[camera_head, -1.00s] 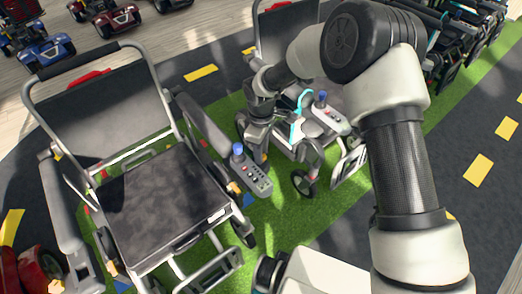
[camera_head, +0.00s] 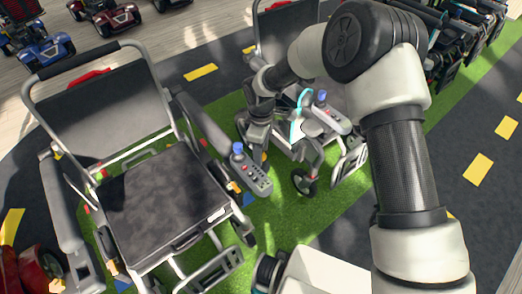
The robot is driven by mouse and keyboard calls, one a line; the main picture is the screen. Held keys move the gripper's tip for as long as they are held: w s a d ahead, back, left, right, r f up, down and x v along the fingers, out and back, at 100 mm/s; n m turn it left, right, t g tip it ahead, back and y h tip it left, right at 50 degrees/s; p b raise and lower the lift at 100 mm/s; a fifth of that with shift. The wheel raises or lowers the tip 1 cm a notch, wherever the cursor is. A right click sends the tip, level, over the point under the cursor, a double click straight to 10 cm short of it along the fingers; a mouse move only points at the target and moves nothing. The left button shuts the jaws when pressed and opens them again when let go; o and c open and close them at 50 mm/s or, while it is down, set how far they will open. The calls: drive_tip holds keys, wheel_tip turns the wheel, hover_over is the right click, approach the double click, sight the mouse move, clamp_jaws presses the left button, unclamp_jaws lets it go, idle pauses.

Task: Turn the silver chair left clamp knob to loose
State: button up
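A silver-framed chair (camera_head: 160,205) with a dark seat and back stands at the left on green turf. Its armrest on the picture's right carries a grey control panel (camera_head: 250,172) with a blue-topped joystick. A second silver-framed chair (camera_head: 325,118) stands behind, partly covered by my arm. I cannot tell which one is the task's silver chair. My gripper (camera_head: 257,150) points down between the two chairs, by an orange spot (camera_head: 263,156) that may be a knob. Its fingers are small and dark, and their opening is unclear. No clamp knob can be made out for certain.
My arm fills the right side and hides part of the rear chair. Red and blue scooters (camera_head: 40,50) stand at the top left. Folded chairs (camera_head: 455,35) line the top right. Dark road with yellow dashes (camera_head: 478,168) is open at the right.

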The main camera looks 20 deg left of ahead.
wheel_tip(320, 180, up, 17)
drive_tip(key=p, duration=0.3)
drive_tip(key=shift+r, duration=0.2)
idle(0.5)
